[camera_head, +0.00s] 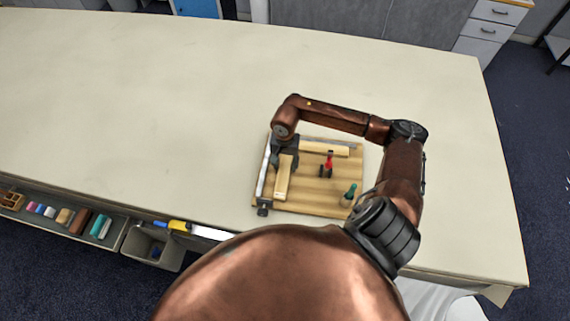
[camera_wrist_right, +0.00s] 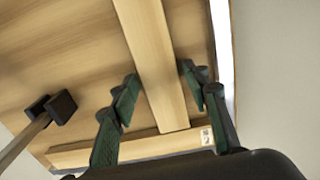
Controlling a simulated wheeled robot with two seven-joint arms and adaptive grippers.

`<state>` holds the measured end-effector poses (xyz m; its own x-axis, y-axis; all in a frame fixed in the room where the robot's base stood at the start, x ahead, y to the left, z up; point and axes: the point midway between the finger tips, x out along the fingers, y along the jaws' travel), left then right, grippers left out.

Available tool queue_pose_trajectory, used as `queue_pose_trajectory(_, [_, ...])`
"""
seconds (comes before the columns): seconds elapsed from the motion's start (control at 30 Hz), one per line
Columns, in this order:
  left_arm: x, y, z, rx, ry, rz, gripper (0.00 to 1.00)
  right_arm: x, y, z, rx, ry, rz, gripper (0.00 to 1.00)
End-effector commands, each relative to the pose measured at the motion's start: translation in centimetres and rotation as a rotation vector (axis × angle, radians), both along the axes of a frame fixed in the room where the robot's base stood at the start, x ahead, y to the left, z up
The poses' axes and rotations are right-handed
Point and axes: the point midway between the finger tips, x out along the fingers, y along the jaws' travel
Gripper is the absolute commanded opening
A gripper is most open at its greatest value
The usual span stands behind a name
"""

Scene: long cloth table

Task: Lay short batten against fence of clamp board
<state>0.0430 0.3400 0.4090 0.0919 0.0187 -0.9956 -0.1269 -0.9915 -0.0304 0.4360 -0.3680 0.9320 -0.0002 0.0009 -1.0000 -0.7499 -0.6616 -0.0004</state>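The clamp board (camera_head: 325,190) is a light wooden panel with pale metal fence strip (camera_head: 263,168) along its left edge. A narrow pale batten (camera_head: 284,178), seemingly the short one, lies on it near that strip, with a small gap. It also shows in the wrist view (camera_wrist_right: 155,60). A second pale wooden piece (camera_head: 325,149) lies crosswise along the board's far side. My right gripper (camera_head: 286,157) is over the far end of the batten. In the wrist view its green-padded fingers (camera_wrist_right: 158,95) stand on either side of the batten, with gaps. My left gripper is out of view.
A red clamp (camera_head: 327,165) and a green clamp (camera_head: 349,194) stand on the board; a black clamp pad (camera_wrist_right: 60,107) shows in the wrist view. The tabletop (camera_head: 130,90) is clear left of the board. Small items lie in a front tray (camera_head: 70,217).

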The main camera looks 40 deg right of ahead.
Motion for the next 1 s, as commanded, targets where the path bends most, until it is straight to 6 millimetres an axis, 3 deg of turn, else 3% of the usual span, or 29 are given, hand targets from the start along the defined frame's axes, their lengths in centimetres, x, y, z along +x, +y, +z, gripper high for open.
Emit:
queue_pose_trajectory(0.47, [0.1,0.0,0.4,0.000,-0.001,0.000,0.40,0.1,-0.1,0.7,-0.001,-0.002,0.000,0.49])
queue_pose_trajectory(1.0, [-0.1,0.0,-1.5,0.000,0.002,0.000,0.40,0.1,-0.1,10.7,-0.001,-0.001,-0.001,0.49])
